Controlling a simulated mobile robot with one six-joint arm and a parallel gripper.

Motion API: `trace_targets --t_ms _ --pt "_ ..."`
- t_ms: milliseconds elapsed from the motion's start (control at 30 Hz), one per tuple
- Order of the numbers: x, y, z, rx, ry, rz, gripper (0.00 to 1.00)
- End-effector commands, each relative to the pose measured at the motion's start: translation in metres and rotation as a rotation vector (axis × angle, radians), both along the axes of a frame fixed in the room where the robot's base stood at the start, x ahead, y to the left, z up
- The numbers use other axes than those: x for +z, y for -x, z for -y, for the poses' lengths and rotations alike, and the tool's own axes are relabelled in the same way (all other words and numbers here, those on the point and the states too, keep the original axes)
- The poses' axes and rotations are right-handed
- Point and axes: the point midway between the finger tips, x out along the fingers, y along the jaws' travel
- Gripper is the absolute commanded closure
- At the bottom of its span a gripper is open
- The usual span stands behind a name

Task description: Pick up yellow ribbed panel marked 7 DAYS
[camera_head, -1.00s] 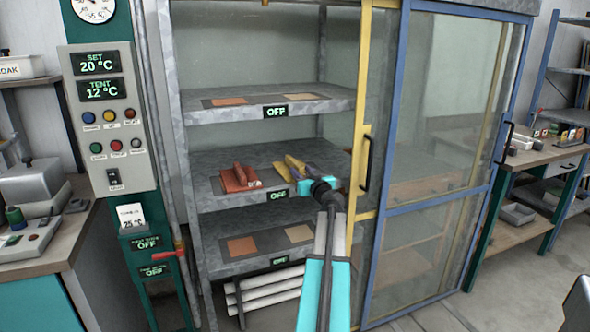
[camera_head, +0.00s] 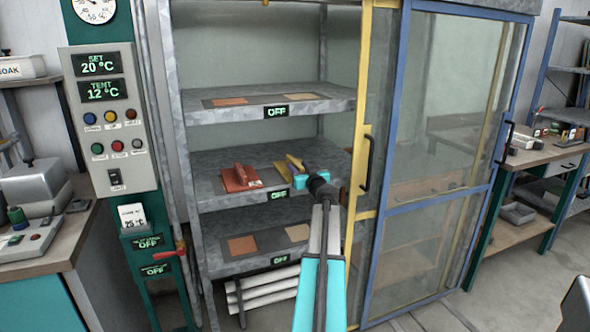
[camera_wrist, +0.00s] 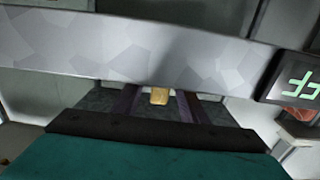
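The yellow ribbed panel (camera_head: 291,161) lies on the middle shelf, to the right of a red ribbed panel (camera_head: 240,179). My gripper (camera_head: 301,168) reaches into the rack over that shelf, and its body and wrist hide part of the yellow panel. In the wrist view, a small yellow end of the panel (camera_wrist: 159,96) shows between the two dark fingers of my gripper (camera_wrist: 159,103). The fingers stand apart, with a gap on each side of the yellow end, so my gripper looks open. No 7 DAYS marking is legible.
The middle shelf (camera_head: 225,201) has an OFF display on its front edge. The upper shelf (camera_head: 200,113) is close above my gripper and fills much of the wrist view. A yellow door post (camera_head: 360,150) and glass door (camera_head: 430,150) stand just right of my arm.

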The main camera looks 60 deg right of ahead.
Motion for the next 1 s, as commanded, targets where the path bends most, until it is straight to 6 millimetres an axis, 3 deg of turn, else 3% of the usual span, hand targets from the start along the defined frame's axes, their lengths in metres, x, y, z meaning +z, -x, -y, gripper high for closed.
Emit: trace_targets --t_ms 467,1000 --pt "0.004 -0.031 0.027 -0.002 -0.001 0.001 0.61" --pt "0.003 -0.034 0.027 -0.002 0.000 0.000 0.61"
